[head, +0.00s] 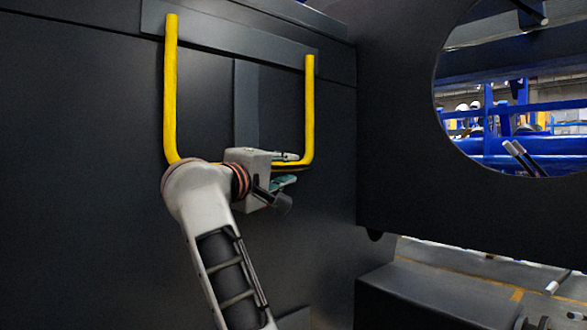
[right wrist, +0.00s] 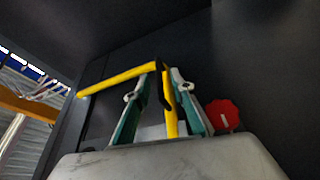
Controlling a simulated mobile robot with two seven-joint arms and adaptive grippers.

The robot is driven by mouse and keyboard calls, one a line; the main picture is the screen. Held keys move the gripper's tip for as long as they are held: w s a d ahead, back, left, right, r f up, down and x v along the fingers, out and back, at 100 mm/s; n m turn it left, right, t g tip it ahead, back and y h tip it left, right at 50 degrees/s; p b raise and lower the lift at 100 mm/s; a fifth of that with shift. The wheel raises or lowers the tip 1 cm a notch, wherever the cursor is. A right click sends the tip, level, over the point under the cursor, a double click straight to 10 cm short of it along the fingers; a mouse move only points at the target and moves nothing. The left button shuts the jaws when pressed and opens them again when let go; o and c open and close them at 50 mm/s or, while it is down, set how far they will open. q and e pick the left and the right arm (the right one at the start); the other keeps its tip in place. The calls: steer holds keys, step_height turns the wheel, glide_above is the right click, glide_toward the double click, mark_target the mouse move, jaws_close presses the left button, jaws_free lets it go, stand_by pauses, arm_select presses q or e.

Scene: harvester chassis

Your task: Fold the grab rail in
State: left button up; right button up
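The yellow grab rail (head: 309,110) is U-shaped, with two long legs and a crossbar at the bottom, in front of the dark panel. My right gripper (head: 286,170) is at the crossbar near its right corner and hides part of it. Its two fingers are apart, one above and one below the bar. In the right wrist view the rail (right wrist: 120,77) runs in from the left, bends, and passes between the teal-sided fingers (right wrist: 162,82). The fingers look open around it; contact is unclear. My left gripper is out of view.
A dark grey strip (head: 225,35) crosses the panel behind the rail's upper ends. A dark wall with a round opening (head: 436,100) stands at the right. A red octagonal part (right wrist: 222,115) sits right of the fingers in the right wrist view. A dark block (head: 420,298) is low at the right.

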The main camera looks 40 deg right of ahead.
steer(key=v, duration=0.8)
steer(key=shift+a, duration=0.2)
